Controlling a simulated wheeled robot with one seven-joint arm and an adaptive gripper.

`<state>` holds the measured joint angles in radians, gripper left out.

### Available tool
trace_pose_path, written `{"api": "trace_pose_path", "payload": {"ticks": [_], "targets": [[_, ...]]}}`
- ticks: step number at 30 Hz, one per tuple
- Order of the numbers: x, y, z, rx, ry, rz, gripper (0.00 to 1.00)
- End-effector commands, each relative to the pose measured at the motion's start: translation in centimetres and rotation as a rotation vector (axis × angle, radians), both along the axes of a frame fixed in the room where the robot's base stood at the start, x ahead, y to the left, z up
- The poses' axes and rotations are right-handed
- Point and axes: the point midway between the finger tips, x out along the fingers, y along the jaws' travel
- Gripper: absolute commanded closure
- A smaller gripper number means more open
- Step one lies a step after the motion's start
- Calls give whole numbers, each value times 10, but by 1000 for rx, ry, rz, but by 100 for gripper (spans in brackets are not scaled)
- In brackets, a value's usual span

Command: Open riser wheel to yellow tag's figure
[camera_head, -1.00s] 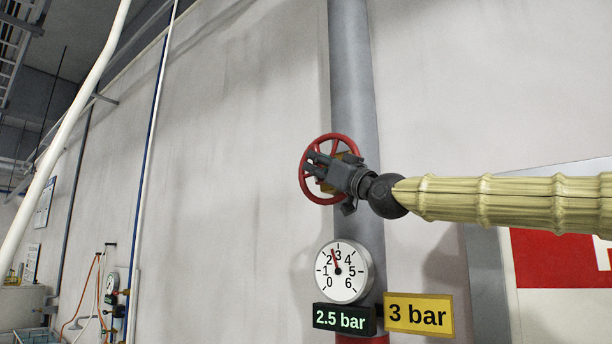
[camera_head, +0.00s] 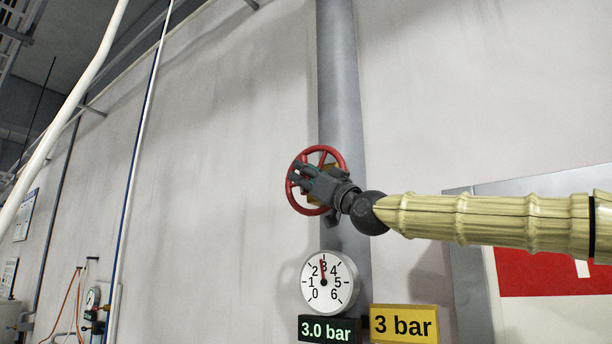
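The red riser wheel (camera_head: 341,158) sits on the grey vertical riser pipe (camera_head: 343,80). My gripper (camera_head: 300,177) is at the wheel, its dark fingers in front of the hub and left rim. The fingers overlap the wheel, and I cannot tell whether they are closed on it. Below the wheel, a round white gauge (camera_head: 335,294) has its red needle near 3. Under it a black display (camera_head: 329,329) reads 3.0 bar in green. The yellow tag (camera_head: 404,324) to its right reads 3 bar.
A red and white sign (camera_head: 545,273) on a grey panel stands at the right, behind my arm. A white pipe (camera_head: 75,95) and thin pipes run up the left. Hoses and a small gauge (camera_head: 93,297) are at lower left. The wall around the wheel is bare.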

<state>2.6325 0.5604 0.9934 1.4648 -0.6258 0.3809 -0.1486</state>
Motion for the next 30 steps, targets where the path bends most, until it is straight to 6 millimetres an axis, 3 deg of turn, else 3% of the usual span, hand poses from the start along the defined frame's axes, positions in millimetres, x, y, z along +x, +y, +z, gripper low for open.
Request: {"api": "trace_pose_path", "payload": {"ticks": [5,21,30], "targets": [[-5,-4,-3,1,-1,0,72],[-63,-51,-52,1,0,-1,72],[-78,-64,-65,1,0,-1,72]]}}
